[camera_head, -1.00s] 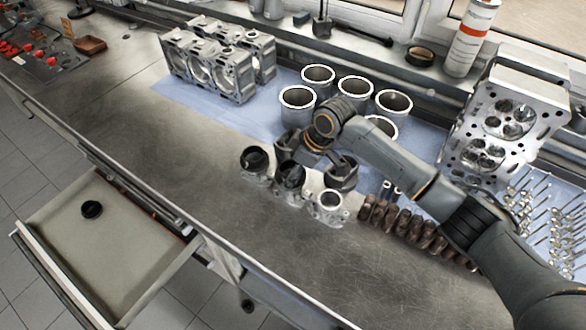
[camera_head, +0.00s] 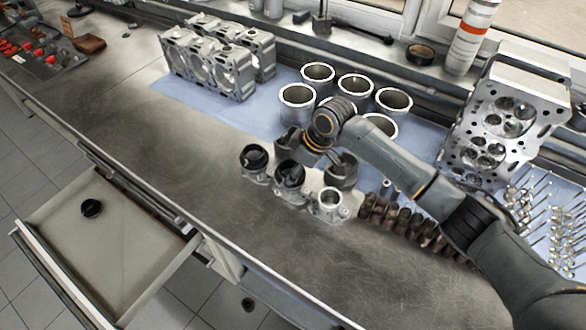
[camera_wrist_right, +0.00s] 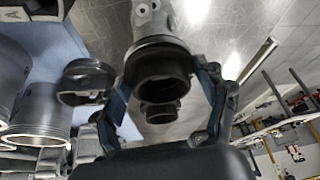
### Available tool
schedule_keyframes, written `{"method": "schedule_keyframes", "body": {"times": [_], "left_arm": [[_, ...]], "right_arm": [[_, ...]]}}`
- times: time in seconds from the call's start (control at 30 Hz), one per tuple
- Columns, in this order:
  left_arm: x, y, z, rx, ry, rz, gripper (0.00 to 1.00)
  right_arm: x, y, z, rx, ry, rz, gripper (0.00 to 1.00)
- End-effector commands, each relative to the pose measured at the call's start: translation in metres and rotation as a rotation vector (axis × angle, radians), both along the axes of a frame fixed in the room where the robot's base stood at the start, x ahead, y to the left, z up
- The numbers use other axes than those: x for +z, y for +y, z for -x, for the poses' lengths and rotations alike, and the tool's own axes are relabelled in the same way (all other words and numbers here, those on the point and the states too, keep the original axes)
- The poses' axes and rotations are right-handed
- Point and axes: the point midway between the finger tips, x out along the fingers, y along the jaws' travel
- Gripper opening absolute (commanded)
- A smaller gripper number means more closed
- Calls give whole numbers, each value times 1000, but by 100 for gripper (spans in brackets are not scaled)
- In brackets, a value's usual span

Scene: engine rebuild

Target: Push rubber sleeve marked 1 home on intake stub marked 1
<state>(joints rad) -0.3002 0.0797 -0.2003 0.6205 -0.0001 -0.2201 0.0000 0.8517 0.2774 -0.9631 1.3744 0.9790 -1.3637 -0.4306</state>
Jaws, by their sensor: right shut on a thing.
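In the head view three silver intake stubs stand in a row on the bench. The left stub and the middle stub carry black rubber sleeves, the left sleeve (camera_head: 254,157) and the middle sleeve (camera_head: 290,174). The right stub (camera_head: 329,203) shows a bare silver rim. My right gripper (camera_head: 303,163) is down among the stubs, its fingertips partly hidden. In the right wrist view its fingers (camera_wrist_right: 165,78) close around a black sleeve (camera_wrist_right: 162,88) against a silver stub (camera_wrist_right: 152,45). I cannot read any marks or see how deep it sits. My left gripper is not in view.
Another black ring (camera_head: 91,208) lies in the open drawer (camera_head: 130,245). Cylinder liners (camera_head: 297,96) and an engine block (camera_head: 208,68) stand behind on blue cloth. A brown camshaft-like part (camera_head: 410,220) lies right of the stubs. The front left bench is clear.

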Motion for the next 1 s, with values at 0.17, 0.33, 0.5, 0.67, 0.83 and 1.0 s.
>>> {"method": "schedule_keyframes", "body": {"times": [0.17, 0.33, 0.5, 0.67, 0.83, 1.0], "left_arm": [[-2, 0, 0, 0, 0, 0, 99], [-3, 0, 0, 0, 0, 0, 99], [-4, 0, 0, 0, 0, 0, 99], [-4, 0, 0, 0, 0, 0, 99], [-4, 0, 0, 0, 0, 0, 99], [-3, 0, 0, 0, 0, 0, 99]], "right_arm": [[-5, 0, 1, 0, 3, 2, 42], [-9, 0, 1, 0, 5, 4, 42], [-12, -1, 2, 1, 6, 4, 42], [-11, -1, 2, 1, 6, 4, 42], [-11, -1, 1, 0, 5, 4, 97], [-10, -1, 1, 0, 3, 2, 99]]}}
